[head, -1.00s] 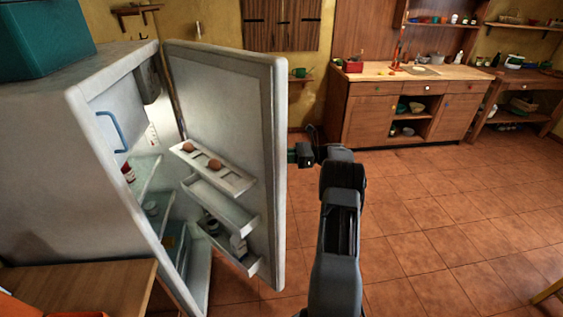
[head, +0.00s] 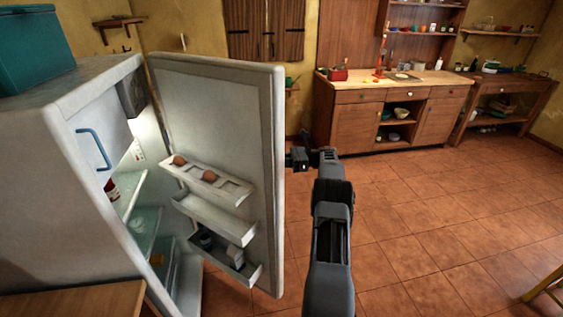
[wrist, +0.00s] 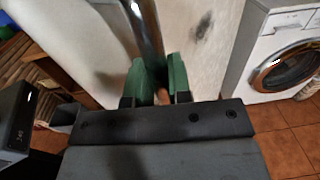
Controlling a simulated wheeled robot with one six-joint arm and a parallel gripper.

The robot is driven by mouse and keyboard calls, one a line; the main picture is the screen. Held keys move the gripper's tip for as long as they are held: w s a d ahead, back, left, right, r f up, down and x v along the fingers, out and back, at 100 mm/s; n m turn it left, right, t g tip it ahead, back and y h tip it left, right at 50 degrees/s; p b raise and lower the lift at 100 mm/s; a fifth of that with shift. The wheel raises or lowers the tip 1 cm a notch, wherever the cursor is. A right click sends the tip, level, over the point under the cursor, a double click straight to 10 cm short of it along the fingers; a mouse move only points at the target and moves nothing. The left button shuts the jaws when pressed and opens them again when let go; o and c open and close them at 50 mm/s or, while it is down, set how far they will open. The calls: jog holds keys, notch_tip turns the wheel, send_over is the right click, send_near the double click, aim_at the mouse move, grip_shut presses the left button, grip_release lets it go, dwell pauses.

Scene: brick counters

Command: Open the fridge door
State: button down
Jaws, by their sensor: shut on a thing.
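The white fridge (head: 60,150) stands at the left in the head view. Its door (head: 215,110) stands wide open, showing inner shelves with brown eggs. My gripper (head: 292,159) is at the door's free edge, on its outer side; the door hides the fingertips there. In the wrist view my gripper's green fingers (wrist: 162,78) are shut on the shiny metal door handle (wrist: 143,28), one on each side, close to the white door face (wrist: 195,45).
A teal box (head: 30,45) sits on the fridge. A wooden table (head: 75,303) is at the lower left. A wooden counter (head: 355,125) stands at the back. A washing machine (wrist: 285,50) shows in the wrist view.

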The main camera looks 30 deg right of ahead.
jog(key=c, duration=1.3)
grip_release()
jog(key=shift+w+a, duration=0.25)
jog(key=shift+a, duration=0.05)
jog(key=shift+o, duration=1)
jog(key=shift+d, duration=0.1)
jog(key=shift+b+v, duration=0.65)
jog(key=shift+v, duration=3.3)
jog(key=shift+s, duration=0.1)
